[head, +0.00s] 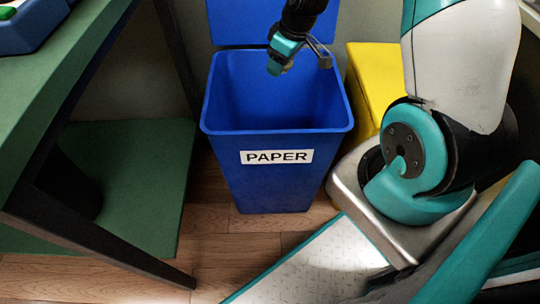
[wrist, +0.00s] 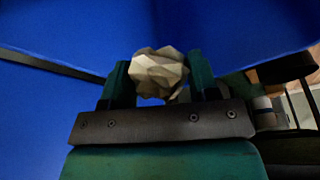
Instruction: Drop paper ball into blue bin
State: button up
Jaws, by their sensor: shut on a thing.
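The blue bin (head: 275,180) stands on the floor with its top open and a label reading PAPER on its front. My gripper (head: 276,66) is over the bin's opening, towards the back rim, pointing down. In the wrist view my gripper (wrist: 158,85) is shut on the crumpled, pale paper ball (wrist: 158,70), which sits between the two teal fingers. Blue bin surfaces (wrist: 50,110) fill most of the wrist view around it. In the head view the ball is not clearly seen, hidden by the gripper.
A yellow bin (head: 372,75) stands right of the blue bin, partly behind my arm. A green table with a dark frame (head: 60,75) and a green lower shelf (head: 140,165) are at the left. Bare wooden floor (head: 215,220) shows in front of the blue bin.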

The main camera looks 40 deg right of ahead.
jog(key=o, duration=1)
jog(key=shift+r, duration=0.1)
jog(key=p+v, duration=0.5)
jog(key=v, duration=1.2)
jog(key=shift+r, duration=0.15)
jog(key=s+a+r+n+g+y, duration=0.1)
jog(key=s+a+r, duration=0.15)
jog(key=a, duration=0.45)
jog(key=s+a+r+y, duration=0.1)
jog(key=s+a, duration=0.2)
jog(key=a, duration=0.4)
jog(key=s+a+r+n+g+p, duration=0.15)
jog(key=s+a+r, duration=0.25)
jog(key=s+a, duration=0.8)
jog(key=shift+g+y, duration=0.35)
jog(key=shift+y, duration=0.05)
jog(key=r+p, duration=0.7)
jog(key=d+r+p, duration=0.1)
jog(key=r+p, duration=1.2)
jog(key=r, duration=0.1)
jog(key=shift+s+d+p, duration=0.1)
jog(key=shift+d+p, duration=0.3)
